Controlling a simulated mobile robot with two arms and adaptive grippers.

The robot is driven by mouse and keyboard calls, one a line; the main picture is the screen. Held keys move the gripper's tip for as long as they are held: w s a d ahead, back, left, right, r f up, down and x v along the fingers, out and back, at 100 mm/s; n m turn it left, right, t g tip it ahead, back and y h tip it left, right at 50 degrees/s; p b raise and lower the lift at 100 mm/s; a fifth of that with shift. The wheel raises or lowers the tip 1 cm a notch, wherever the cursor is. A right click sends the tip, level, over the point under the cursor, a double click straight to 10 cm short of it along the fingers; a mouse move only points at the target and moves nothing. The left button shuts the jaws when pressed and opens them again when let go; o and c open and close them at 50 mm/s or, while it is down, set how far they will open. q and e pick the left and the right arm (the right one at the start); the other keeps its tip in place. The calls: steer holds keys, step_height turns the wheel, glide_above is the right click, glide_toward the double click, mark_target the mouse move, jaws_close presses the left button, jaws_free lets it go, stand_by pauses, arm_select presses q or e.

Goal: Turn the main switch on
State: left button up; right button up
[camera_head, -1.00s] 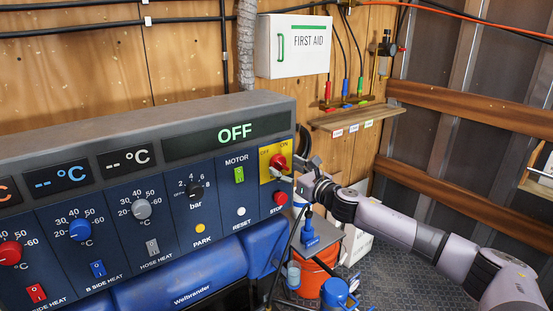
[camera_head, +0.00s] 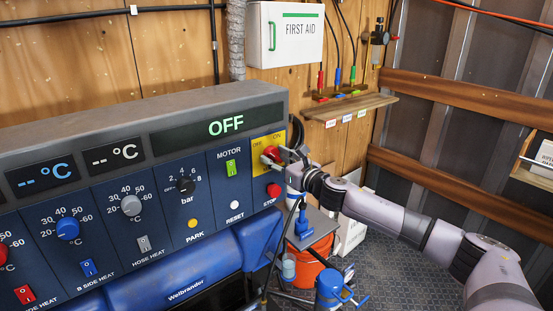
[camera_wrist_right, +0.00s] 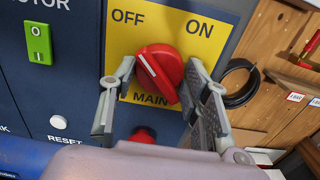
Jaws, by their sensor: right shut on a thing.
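The main switch is a red rotary knob (camera_head: 271,154) on a yellow plate (camera_head: 264,142) at the right end of the blue control panel. The right wrist view shows the red knob (camera_wrist_right: 160,73) between the printed words OFF and ON, with its white mark slanting up toward OFF. My right gripper (camera_wrist_right: 152,76) is shut on the knob, one finger on each side. In the head view my right gripper (camera_head: 282,157) reaches the knob from the right. The display (camera_head: 226,126) above reads OFF in green. My left gripper is not in view.
A red STOP button (camera_head: 273,190) sits just below the switch. A green motor switch (camera_head: 231,168) and a white RESET button (camera_head: 234,204) are to its left. A small wooden shelf (camera_head: 350,107) is on the wall at right. An orange bucket (camera_head: 312,262) stands below.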

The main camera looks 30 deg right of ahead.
steer(key=c, duration=0.4)
steer(key=shift+o, duration=0.2)
steer(key=shift+m, duration=0.3)
steer(key=m+p, duration=0.1)
steer(key=m, duration=0.1)
steer(key=shift+r+m, duration=0.1)
steer(key=shift+m, duration=0.3)
steer(key=m+p, duration=0.1)
steer(key=m, duration=0.3)
steer(key=shift+m, duration=0.3)
steer(key=m+p, duration=0.1)
steer(key=m, duration=0.4)
steer(key=shift+r, duration=0.1)
steer(key=m+p, duration=0.1)
steer(key=m, duration=0.3)
steer(key=shift+m, duration=0.6)
steer(key=o, duration=1.1)
steer(key=shift+d, duration=0.1)
steer(key=shift+s, duration=0.1)
